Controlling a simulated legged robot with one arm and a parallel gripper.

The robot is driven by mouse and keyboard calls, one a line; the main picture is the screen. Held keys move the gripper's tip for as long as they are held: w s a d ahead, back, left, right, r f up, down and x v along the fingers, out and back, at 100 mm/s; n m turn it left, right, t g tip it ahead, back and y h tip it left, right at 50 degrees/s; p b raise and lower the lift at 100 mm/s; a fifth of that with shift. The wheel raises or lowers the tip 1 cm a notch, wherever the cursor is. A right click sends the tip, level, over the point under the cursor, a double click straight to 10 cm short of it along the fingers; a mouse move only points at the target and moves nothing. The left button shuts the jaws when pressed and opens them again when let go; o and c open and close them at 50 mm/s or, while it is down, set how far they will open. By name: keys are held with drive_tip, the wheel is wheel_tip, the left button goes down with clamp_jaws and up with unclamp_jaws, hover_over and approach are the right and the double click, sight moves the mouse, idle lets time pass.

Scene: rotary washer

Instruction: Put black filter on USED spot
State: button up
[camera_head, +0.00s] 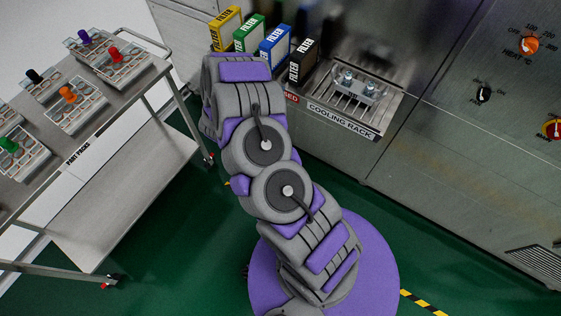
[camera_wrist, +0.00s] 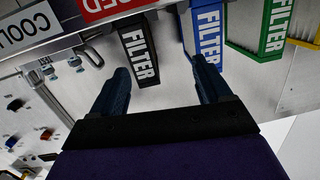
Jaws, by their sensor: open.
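The black filter (camera_head: 302,62) stands upright at the right end of a row of filters, beside the cooling rack. It also shows in the wrist view (camera_wrist: 139,55), ahead of my gripper (camera_wrist: 160,68) and nearer its left finger. My gripper is open with nothing between its fingers; the black filter appears apart from them. In the head view my arm hides the gripper. The red USED label (camera_head: 292,97) is partly covered by my arm; part of its red plate shows at the top of the wrist view (camera_wrist: 112,7), near the black filter. I cannot tell the exact spot it marks.
Blue (camera_head: 274,47), green (camera_head: 249,33) and yellow (camera_head: 225,28) filters stand left of the black one. The blue filter is close to my right finger in the wrist view. The cooling rack (camera_head: 343,118) holds metal fittings. A parts cart (camera_head: 110,105) stands at left.

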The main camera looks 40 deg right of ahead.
drive_tip(key=w+a+r+n+t+y, duration=0.1)
drive_tip(key=w+a+r+y, duration=0.15)
drive_tip(key=a, duration=0.35)
drive_tip(key=w+a+r+n+t+y, duration=0.1)
drive_tip(key=w+a+r+y, duration=0.15)
drive_tip(key=a+y, duration=0.2)
drive_tip(key=w+a+r+n+t+y, duration=0.1)
drive_tip(key=w+a+r+y, duration=0.15)
drive_tip(key=a, duration=0.35)
drive_tip(key=s+a+r+n+g+y, duration=0.1)
drive_tip(key=s+a+r+n+y, duration=0.25)
drive_tip(key=a, duration=0.25)
drive_tip(key=s+a+r+n+g+y, duration=0.1)
drive_tip(key=s+a+r+n+y, duration=0.1)
drive_tip(key=s+a+r+y, duration=0.3)
drive_tip(key=s+a+r+n+g, duration=0.2)
drive_tip(key=s, duration=0.5)
drive_tip(key=s+a+r+n+g, duration=0.1)
drive_tip(key=s+a+n+g, duration=0.15)
drive_tip(key=s, duration=0.45)
drive_tip(key=s+d+r+g+h, duration=0.1)
drive_tip(key=s+d, duration=0.3)
drive_tip(key=s, duration=0.8)
drive_tip(key=s+d+r+g+h, duration=0.2)
drive_tip(key=s+d+g, duration=0.2)
drive_tip(key=s, duration=0.9)
drive_tip(key=shift+s+d+r+g, duration=0.15)
drive_tip(key=shift+d+r+g, duration=0.05)
drive_tip(key=shift+g, duration=0.15)
